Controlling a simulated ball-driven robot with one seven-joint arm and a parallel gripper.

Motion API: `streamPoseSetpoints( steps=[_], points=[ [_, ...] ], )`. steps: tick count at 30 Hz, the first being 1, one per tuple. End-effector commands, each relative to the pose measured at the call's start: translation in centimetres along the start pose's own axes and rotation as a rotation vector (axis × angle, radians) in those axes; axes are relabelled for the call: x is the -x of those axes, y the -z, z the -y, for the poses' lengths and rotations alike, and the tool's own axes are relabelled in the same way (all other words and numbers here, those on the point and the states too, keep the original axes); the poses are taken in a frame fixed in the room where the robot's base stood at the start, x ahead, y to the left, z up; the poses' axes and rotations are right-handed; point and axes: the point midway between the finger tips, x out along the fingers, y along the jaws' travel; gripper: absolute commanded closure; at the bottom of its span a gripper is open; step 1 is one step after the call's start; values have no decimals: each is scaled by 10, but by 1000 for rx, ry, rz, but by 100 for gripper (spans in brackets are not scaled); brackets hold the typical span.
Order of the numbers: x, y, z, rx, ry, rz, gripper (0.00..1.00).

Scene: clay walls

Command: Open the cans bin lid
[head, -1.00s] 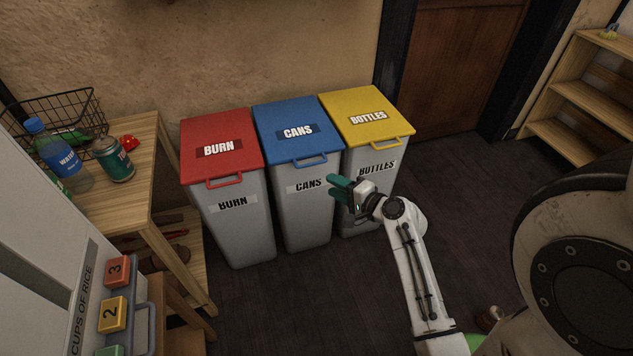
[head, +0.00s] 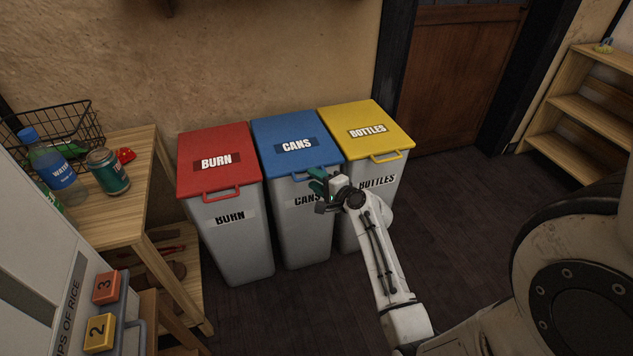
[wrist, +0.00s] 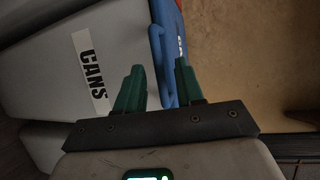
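The cans bin (head: 306,235) is a grey bin with a blue lid (head: 285,131), lying shut, between two other bins. A blue handle loop sits at the lid's front edge. My gripper (head: 318,184) is at that front edge, partly covering the handle in the head view. In the wrist view, my gripper (wrist: 158,85) has its two green fingers apart. The blue handle (wrist: 158,48) reaches into the space between the fingers, nearer the right one. The bin's CANS label (wrist: 90,72) is to the left. I cannot tell whether a finger touches the handle.
The burn bin (head: 232,240) with a red lid stands directly left, and the bottles bin (head: 378,192) with a yellow lid directly right. A wooden table (head: 135,205) with a bottle and a can is further left. Dark floor is clear at right.

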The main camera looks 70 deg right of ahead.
Motion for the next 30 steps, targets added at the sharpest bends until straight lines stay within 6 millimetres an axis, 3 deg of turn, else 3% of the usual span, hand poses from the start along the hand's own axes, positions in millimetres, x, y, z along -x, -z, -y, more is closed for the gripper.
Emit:
streamPoseSetpoints(
  steps=[8,19,30],
  points=[
    [-1,0,0,0,-1,0,65],
    [0,0,0,0,-1,0,100],
    [0,0,-1,0,-1,0,100]
  ],
)
